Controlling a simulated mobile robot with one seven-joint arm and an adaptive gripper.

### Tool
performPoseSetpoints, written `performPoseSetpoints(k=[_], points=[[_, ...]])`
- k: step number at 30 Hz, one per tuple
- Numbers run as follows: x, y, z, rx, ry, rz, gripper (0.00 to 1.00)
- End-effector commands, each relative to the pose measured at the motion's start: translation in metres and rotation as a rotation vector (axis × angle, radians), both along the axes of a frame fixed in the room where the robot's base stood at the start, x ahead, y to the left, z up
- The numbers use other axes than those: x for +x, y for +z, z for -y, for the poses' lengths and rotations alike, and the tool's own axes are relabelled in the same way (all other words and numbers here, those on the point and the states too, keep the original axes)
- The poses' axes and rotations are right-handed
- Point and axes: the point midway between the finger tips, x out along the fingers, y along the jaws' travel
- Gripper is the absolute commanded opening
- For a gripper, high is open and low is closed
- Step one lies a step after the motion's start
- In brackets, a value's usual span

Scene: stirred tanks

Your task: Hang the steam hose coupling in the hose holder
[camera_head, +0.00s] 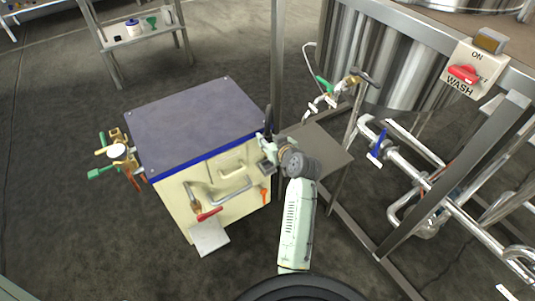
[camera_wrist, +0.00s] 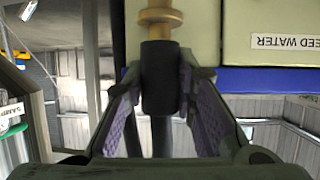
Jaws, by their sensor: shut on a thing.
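My gripper (camera_head: 268,147) is at the right front corner of the cream boiler cabinet, just beyond the end of my pale arm. In the wrist view my gripper (camera_wrist: 162,108) has its two purple-padded fingers on either side of the steam hose coupling (camera_wrist: 160,75), shut on its black sleeve. A brass fitting (camera_wrist: 158,22) continues from the sleeve toward the top of that picture. A narrower dark length, seemingly the hose, runs the other way between the fingers. In the head view the coupling is too small to make out surely. I cannot pick out the hose holder for certain.
The cream cabinet (camera_head: 222,183) has a dark top, a blue edge and red-handled pipework in front. A grey metal plate (camera_head: 322,143) and a steel post (camera_head: 277,50) stand close to my gripper. Steel pipes with a blue-handled valve (camera_head: 377,146) lie to the right. Open floor lies left.

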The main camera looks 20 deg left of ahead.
Motion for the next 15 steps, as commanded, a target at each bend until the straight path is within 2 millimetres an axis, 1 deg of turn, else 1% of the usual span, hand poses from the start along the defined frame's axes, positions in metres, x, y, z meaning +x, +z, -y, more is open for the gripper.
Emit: performPoseSetpoints(k=[1,3,6,11,15], points=[[0.000,-0.011,0.000,0.000,-0.001,-0.003,0.00],[0.000,-0.023,0.000,0.001,-0.001,-0.002,0.00],[0.001,-0.034,0.000,0.000,0.000,0.002,0.00],[0.000,-0.044,0.000,0.000,0.000,0.001,0.00],[0.000,-0.064,0.000,0.000,-0.001,-0.003,0.00]])
